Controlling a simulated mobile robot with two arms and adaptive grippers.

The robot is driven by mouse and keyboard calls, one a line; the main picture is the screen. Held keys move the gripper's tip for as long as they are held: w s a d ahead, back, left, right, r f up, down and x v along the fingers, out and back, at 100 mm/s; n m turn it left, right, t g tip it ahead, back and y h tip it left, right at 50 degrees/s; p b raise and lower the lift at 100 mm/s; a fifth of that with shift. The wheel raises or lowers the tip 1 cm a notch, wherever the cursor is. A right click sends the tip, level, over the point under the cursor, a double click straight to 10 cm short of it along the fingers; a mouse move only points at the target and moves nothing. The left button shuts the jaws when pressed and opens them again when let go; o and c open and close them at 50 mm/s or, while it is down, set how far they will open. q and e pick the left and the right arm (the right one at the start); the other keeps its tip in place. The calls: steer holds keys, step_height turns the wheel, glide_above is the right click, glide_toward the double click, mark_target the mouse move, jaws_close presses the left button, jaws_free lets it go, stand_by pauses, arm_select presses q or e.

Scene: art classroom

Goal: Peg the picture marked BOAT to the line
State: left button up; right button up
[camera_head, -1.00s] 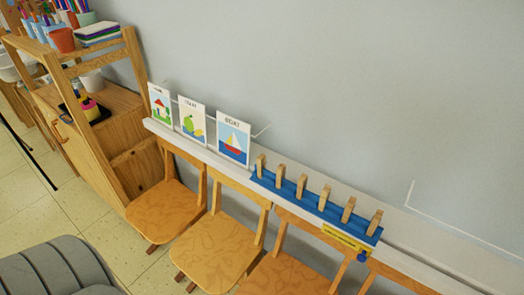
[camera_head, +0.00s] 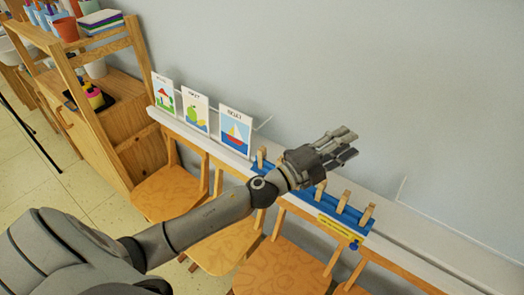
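The gripper and forearm hide some pegs and part of the strip. My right gripper is not in view. I cannot make out the line.
Wooden chairs (camera_head: 170,193) stand below the ledge (camera_head: 185,131). A wooden shelf unit (camera_head: 140,150) is at the left. The wall above is clear.

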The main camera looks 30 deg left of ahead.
arm_select(q)
steer(key=d+m+g+h, duration=0.4)
steer(key=m+g, duration=0.2)
steer(key=m, duration=0.4)
steer(key=m+g+y, duration=0.5)
steer(key=g+y, duration=0.3)
steer(key=y, duration=0.6)
glide_toward(261, 149)
steer(key=b+x, duration=0.8)
steer(key=x, duration=0.3)
steer(key=shift+w+f, duration=0.15)
steer(key=shift+f, duration=0.2)
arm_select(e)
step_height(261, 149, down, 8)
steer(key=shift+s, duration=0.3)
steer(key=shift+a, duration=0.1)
arm_select(q)
steer(key=c, duration=0.7)
steer(key=shift+r, duration=0.1)
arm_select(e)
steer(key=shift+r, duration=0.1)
